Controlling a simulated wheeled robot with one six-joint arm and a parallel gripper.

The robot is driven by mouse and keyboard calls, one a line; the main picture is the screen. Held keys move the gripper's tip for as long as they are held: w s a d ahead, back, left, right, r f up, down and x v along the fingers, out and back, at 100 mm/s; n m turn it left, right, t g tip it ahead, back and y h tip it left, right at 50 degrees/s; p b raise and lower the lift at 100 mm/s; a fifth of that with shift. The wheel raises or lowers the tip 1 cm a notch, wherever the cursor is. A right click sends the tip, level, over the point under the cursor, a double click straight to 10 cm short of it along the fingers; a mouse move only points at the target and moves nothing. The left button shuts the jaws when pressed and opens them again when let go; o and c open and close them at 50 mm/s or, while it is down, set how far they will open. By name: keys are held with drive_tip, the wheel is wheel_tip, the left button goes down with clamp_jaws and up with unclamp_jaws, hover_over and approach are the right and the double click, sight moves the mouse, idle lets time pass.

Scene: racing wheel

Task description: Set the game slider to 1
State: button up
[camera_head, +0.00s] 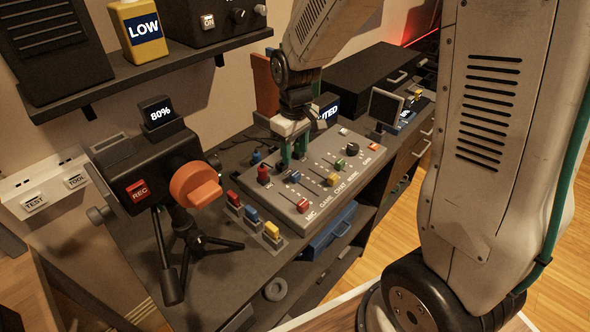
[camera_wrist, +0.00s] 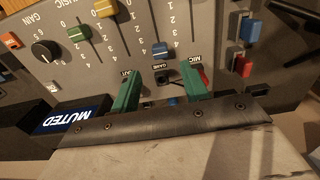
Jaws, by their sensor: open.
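The mixer panel (camera_head: 325,190) lies on the desk with several labelled slider slots. The game slider's blue cap (camera_head: 294,176) sits in its slot toward the panel's back end; it also shows in the wrist view (camera_wrist: 162,49), near the higher scale numbers, though its exact value is hard to read. My gripper (camera_head: 292,154) is over the panel's back edge, open, green fingers pointing down. In the wrist view my gripper (camera_wrist: 160,88) straddles the GAME label and black button area, just behind the blue cap. The fingers hold nothing; whether they touch the panel is unclear.
The mic slider's red cap (camera_head: 303,205), yellow cap (camera_head: 332,180) and green cap (camera_head: 340,163) are on neighbouring slots. The MUTED display (camera_wrist: 72,115) stands behind the panel. A camera on a tripod (camera_head: 160,180) and coloured switches (camera_head: 252,216) are left of the panel.

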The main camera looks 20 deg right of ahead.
sight(295, 174)
wheel_tip(295, 174, down, 7)
drive_tip(key=shift+f, duration=0.1)
idle(0.3)
clamp_jaws()
drive_tip(key=shift+s, duration=0.1)
